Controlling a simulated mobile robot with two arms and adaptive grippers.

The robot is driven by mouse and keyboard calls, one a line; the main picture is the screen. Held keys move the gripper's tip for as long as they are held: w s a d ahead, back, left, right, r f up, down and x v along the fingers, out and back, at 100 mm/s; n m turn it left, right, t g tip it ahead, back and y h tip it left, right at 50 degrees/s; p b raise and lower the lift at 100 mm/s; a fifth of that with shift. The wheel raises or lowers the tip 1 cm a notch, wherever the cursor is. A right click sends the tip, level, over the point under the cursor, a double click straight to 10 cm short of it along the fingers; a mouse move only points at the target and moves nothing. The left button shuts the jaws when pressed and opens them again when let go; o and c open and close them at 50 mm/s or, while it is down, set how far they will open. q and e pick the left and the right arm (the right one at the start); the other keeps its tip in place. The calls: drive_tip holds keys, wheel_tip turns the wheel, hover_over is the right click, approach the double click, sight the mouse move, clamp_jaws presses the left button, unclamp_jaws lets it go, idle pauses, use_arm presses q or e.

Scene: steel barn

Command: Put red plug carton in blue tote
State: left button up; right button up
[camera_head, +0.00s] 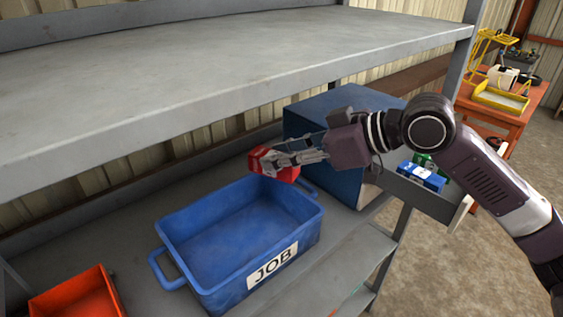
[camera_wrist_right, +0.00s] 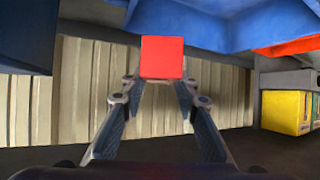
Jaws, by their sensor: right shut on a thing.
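The red plug carton (camera_head: 259,161) is a small red box held in the tips of my right gripper (camera_head: 283,160). In the right wrist view the carton (camera_wrist_right: 162,57) sits between the fingertips of the right gripper (camera_wrist_right: 160,82), with a plain red face showing. The blue tote (camera_head: 307,234) stands on the grey shelf, empty, with a white JOB label on its front wall and handles at its ends. In the head view the carton appears by the tote's far rim; its exact height above it is hard to tell. My left gripper is not in view.
A dark blue cabinet (camera_head: 325,115) stands right behind the tote, with an open drawer (camera_head: 428,197) holding blue and green cartons (camera_head: 422,177). An orange bin (camera_head: 80,298) sits at lower left. A grey upper shelf (camera_head: 210,75) overhangs the back. An orange table stands far right.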

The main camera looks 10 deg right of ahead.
sight(282, 171)
wheel_tip(282, 171, down, 2)
drive_tip(key=shift+s+f, duration=0.1)
drive_tip(key=shift+f, duration=0.3)
drive_tip(key=shift+f, duration=0.35)
drive_tip(key=shift+f, duration=0.25)
drive_tip(key=o, duration=1.1)
drive_tip(key=shift+o, duration=0.2)
drive_tip(key=shift+r, duration=0.1)
drive_tip(key=r+b+v, duration=0.1)
drive_tip(key=b+v, duration=0.1)
drive_tip(key=v, duration=1)
